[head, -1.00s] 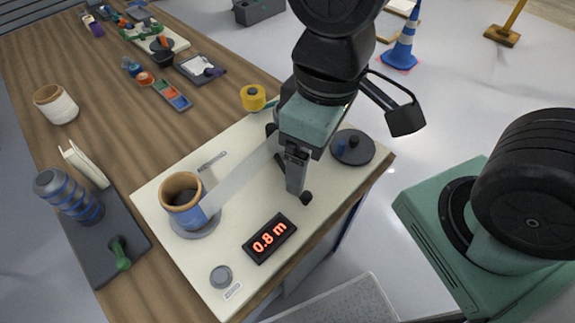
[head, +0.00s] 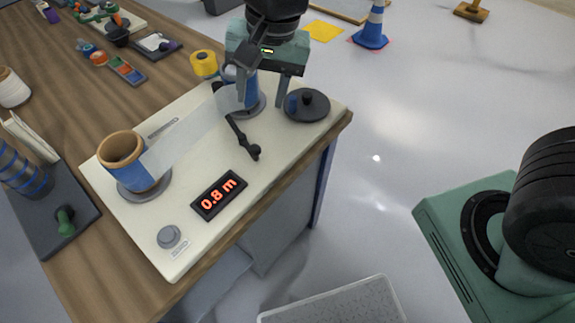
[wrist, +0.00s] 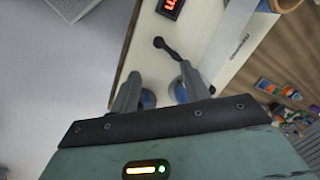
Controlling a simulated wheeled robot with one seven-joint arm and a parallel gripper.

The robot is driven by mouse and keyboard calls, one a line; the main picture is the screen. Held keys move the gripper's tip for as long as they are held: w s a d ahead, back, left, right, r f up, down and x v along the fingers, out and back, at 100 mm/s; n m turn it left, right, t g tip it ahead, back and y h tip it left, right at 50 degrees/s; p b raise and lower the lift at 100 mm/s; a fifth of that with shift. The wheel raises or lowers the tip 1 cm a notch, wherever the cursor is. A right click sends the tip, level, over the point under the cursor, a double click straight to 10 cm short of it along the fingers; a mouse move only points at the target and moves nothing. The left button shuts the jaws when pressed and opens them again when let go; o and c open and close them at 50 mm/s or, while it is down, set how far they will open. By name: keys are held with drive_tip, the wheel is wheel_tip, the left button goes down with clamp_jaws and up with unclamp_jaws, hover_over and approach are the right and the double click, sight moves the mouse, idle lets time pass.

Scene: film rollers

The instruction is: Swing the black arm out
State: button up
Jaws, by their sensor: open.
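The black arm (head: 241,133) is a thin bar with a knob at its near end, lying over the cream plate beside the film strip. Its far end reaches up toward the blue roller (head: 250,97) at the back. In the wrist view the black arm (wrist: 167,48) shows just beyond my fingertips. No contact with the black arm is visible.
A translucent film strip (head: 190,130) runs from the tan-topped roll (head: 122,150) to the blue roller. A black disc (head: 310,106) sits right of my gripper. A yellow roll (head: 204,64) stands behind.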

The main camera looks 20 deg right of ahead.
sight(256, 147)
drive_tip(key=shift+m, duration=0.4)
drive_tip(key=f, duration=0.5)
drive_tip(key=w+a+f, duration=0.1)
drive_tip(key=f, duration=0.5)
drive_tip(key=a+f, duration=0.1)
drive_tip(key=f, duration=0.5)
drive_tip(key=shift+w+a+f, duration=0.25)
drive_tip(key=shift+w, duration=0.15)
drive_tip(key=shift+c, duration=0.4)
clamp_jaws()
